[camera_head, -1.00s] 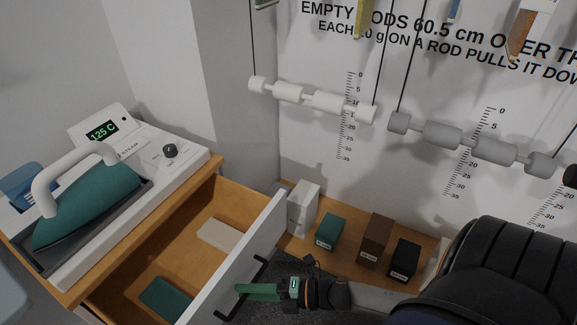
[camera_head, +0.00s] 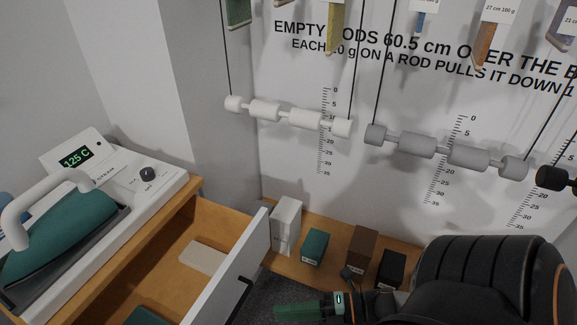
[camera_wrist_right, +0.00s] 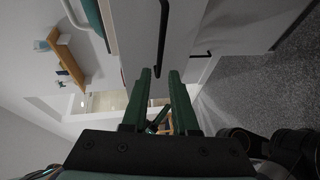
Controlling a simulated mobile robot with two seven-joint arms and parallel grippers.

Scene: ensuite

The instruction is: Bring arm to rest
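My right gripper (camera_head: 300,311) is at the bottom of the head view, its green fingers pointing left toward the front of an open drawer (camera_head: 228,276). The fingers are apart from the drawer's black handle (camera_head: 238,302). In the right wrist view the gripper (camera_wrist_right: 160,73) has a clear gap between its two green fingers, and nothing is held there. A black handle (camera_wrist_right: 163,35) on a pale front shows beyond the fingertips. My right arm (camera_head: 485,280) fills the lower right of the head view. My left gripper is not in view.
A teal iron (camera_head: 62,240) rests on a white unit at left. The open drawer holds a pale block (camera_head: 203,257) and a teal one. White (camera_head: 286,222), teal (camera_head: 315,246), brown (camera_head: 361,248) and black (camera_head: 391,267) boxes stand on a wooden ledge. Rods hang on the wall.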

